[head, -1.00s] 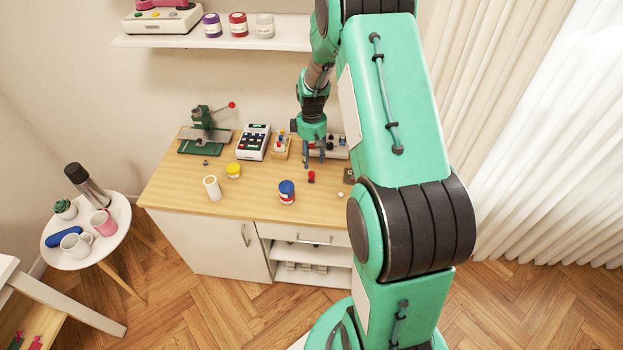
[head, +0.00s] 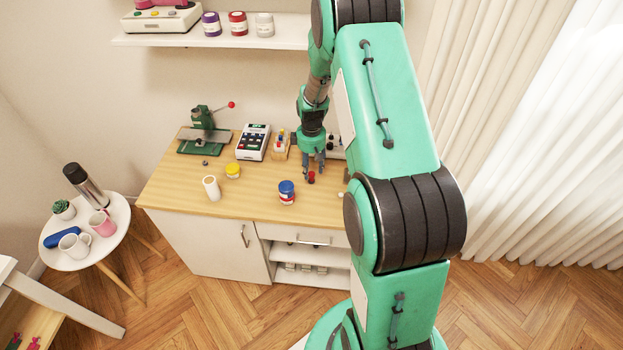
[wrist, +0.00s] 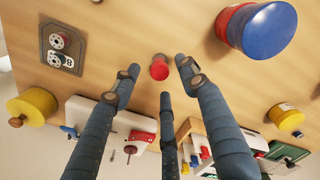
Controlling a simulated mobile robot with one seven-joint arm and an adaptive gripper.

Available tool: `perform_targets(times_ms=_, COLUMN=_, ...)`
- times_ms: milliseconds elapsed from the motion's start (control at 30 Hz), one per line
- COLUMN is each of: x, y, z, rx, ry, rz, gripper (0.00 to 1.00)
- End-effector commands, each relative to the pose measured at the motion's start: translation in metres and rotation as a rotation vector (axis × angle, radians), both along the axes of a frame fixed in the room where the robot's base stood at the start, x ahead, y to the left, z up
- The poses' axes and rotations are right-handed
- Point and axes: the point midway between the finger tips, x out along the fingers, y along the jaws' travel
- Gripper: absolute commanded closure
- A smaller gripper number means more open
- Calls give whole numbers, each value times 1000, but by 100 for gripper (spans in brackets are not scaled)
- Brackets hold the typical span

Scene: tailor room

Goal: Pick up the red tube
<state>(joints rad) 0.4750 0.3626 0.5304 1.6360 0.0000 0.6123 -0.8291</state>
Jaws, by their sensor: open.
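The red tube (head: 311,178) is a small red piece standing on the wooden worktop, right of the blue jar. It also shows in the wrist view as a red round end (wrist: 159,68). My gripper (head: 314,173) is open, low over the worktop right at the tube. In the wrist view its three dark fingers (wrist: 160,82) are spread around the tube's near side, with visible gaps and nothing held. The tube's lower part is hard to see.
A blue jar with a red band (head: 286,190) stands close to the left. A yellow jar (head: 233,171) and a white cylinder (head: 211,187) are further left. Behind are a small rack (head: 280,150), a calculator-like device (head: 253,142) and a green press (head: 203,135). The front worktop is mostly clear.

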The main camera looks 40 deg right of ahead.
Motion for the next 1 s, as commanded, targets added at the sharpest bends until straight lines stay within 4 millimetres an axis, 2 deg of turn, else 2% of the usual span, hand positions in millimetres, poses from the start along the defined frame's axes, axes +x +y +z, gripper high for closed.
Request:
perform_targets(times_ms=100, x=-1, y=1, z=-18, rx=2, ry=2, rz=0, gripper=57)
perform_targets(times_ms=300, x=0, y=1, z=-33, rx=1, ry=0, rz=0, gripper=57)
perform_targets(times_ms=867, x=0, y=1, z=-34, rx=0, ry=0, rz=0, gripper=57)
perform_targets(times_ms=900, x=0, y=1, z=-34, rx=0, ry=0, rz=0, gripper=59)
perform_targets(times_ms=1000, x=0, y=1, z=-34, rx=0, ry=0, rz=0, gripper=78)
